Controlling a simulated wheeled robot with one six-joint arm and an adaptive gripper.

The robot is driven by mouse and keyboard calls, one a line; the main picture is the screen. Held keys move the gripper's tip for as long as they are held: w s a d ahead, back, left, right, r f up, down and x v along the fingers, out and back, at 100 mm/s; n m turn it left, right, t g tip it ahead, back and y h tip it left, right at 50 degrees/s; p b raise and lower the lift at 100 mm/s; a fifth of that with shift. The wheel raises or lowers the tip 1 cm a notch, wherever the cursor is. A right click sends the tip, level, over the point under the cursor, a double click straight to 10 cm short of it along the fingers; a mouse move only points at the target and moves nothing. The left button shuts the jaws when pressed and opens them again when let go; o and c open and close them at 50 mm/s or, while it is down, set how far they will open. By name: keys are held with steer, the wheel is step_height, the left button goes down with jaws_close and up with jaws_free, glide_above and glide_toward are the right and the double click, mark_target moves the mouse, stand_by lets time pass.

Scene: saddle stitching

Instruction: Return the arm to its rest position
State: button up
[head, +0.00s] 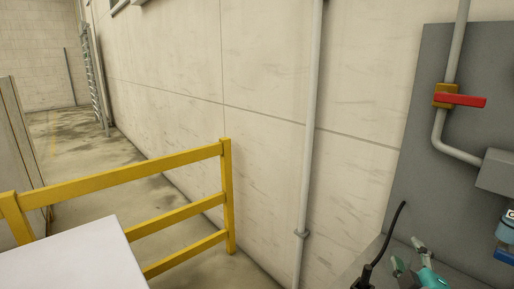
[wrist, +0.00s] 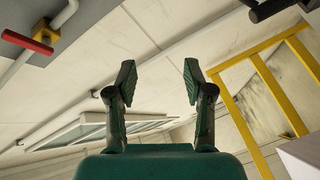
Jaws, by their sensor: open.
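My gripper (wrist: 158,82) stands in the middle of the wrist view, its two green-padded fingers spread apart with nothing between them. Its green body fills the bottom of that view. In the head view my gripper (head: 408,256) shows small at the lower right, in front of the grey panel. Most of my arm is out of the head view.
A grey panel (head: 443,190) at the right carries a pipe and a red-handled valve (head: 460,100); the valve also shows in the wrist view (wrist: 28,41). A yellow railing (head: 228,195) and white surface (head: 70,262) stand left. A vertical pipe (head: 309,150) runs along the wall.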

steer(key=s+a+f+m+y, duration=0.2)
steer(key=s+a+f, duration=0.3)
steer(key=s+f, duration=0.4)
steer(key=s+a+f+m+y, duration=0.1)
steer(key=s+a+f+m, duration=0.1)
steer(key=s+a+f, duration=0.75)
steer(key=s+f+m+y, duration=0.1)
steer(key=s+f+m, duration=0.1)
steer(key=s, duration=0.8)
steer(key=s+a+f+m+g+y, duration=0.1)
steer(key=s+f+m, duration=0.1)
steer(key=s, duration=0.9)
steer(key=shift+f+m, duration=0.3)
steer(key=shift+f, duration=0.2)
